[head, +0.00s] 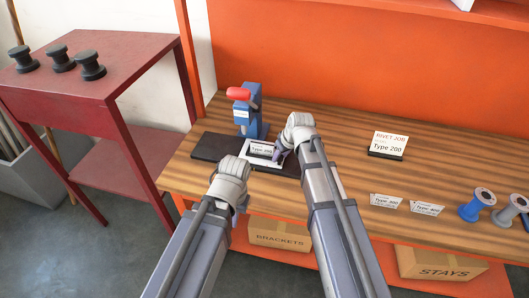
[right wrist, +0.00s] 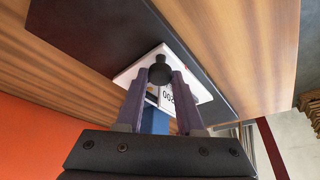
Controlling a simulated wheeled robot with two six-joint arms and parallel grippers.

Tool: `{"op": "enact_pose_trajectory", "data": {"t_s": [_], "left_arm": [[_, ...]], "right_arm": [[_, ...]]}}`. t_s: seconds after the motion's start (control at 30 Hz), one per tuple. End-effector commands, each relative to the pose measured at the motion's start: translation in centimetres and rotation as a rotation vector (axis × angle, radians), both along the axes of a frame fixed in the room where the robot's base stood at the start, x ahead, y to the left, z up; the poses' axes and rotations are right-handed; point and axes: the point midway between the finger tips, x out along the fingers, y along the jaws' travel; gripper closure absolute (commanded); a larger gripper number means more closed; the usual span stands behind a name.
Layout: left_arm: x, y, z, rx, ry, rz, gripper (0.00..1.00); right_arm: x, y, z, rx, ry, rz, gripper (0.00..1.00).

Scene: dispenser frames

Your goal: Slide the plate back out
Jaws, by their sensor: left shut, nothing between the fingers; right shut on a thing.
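The white plate (head: 250,161), with a Type 200 label, lies on a dark mat (head: 212,146) at the foot of the blue press (head: 251,117) with its red handle (head: 238,93). My right gripper (head: 281,154) is at the plate's right side. In the right wrist view its fingers (right wrist: 160,80) are shut on the plate's black knob (right wrist: 160,73), with the white plate (right wrist: 130,75) behind. My left gripper (head: 243,187) is just in front of the plate, shut and empty; its fingertips are mostly hidden by its wrist.
A RIVET JOB Type 200 card (head: 389,144) stands on the wooden bench (head: 330,150). Two small label cards (head: 386,201) (head: 427,209) and blue and grey spools (head: 476,205) (head: 509,210) are at the right. A red table (head: 110,85) with black spools stands at left.

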Motion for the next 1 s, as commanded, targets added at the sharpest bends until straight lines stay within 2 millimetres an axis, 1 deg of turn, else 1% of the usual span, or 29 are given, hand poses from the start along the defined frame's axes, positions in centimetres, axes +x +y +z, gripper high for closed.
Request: {"op": "enact_pose_trajectory", "data": {"t_s": [0.03,0.1,0.2,0.33,0.53,0.87,0.9,1.0], "left_arm": [[0.0,0.0,0.0,0.000,0.000,0.000,1.00],[0.0,0.0,0.0,0.000,0.000,0.000,1.00],[0.0,0.0,0.0,0.000,0.000,0.000,1.00],[0.0,0.0,0.0,0.000,0.000,0.000,1.00],[0.0,0.0,0.0,0.000,0.000,0.000,1.00],[0.0,0.0,0.0,0.000,0.000,0.000,1.00],[0.0,0.0,0.0,0.000,0.000,0.000,1.00],[0.0,0.0,0.0,0.000,0.000,0.000,1.00]], "right_arm": [[-0.5,-1.1,0.0,0.000,0.001,-0.004,1.00],[-0.9,-2.2,0.0,0.000,0.001,-0.003,1.00],[-1.3,-3.6,0.0,-0.001,0.002,-0.002,1.00],[-1.6,-4.7,0.0,-0.001,0.002,-0.001,1.00],[-1.8,-5.5,0.0,0.000,0.002,0.000,1.00],[-1.9,-5.7,0.0,-0.005,0.003,0.000,1.00],[-1.9,-5.8,0.0,-0.005,0.003,0.000,0.61],[-1.9,-5.8,0.0,-0.004,0.002,-0.001,0.50]]}}
